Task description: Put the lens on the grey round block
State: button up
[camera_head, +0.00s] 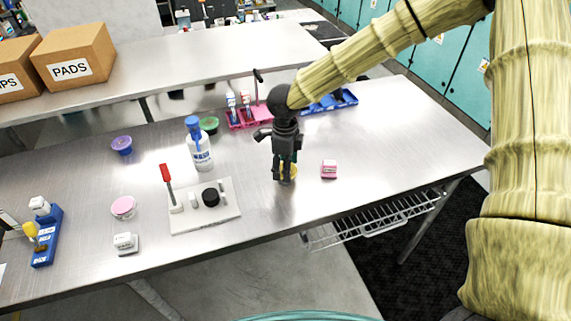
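My gripper (285,176) points straight down over the middle of the table (390,140), its fingertips close to the surface. A small yellow round thing (293,169) shows partly behind the fingers, mostly hidden. A small greyish part shows at the fingertips; I cannot tell if it is a held thing or the fingers. A black round piece (210,197) sits on a white board (205,222) to the left, and it may be the lens. I cannot clearly pick out the grey round block. Whether the gripper is open or shut is not clear.
A red-handled tool (168,184) stands upright on the board. A white bottle (199,150) with a blue top is behind it. Pink (243,120) and blue (336,103) trays lie behind. The table's right side is clear.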

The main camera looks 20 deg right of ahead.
jog(key=o, duration=0.9)
jog(key=shift+f, duration=0.1)
jog(key=shift+c, duration=0.2)
notch_tip(320, 180, up, 12)
jog(key=b, duration=0.2)
jog(key=shift+r, duration=0.2)
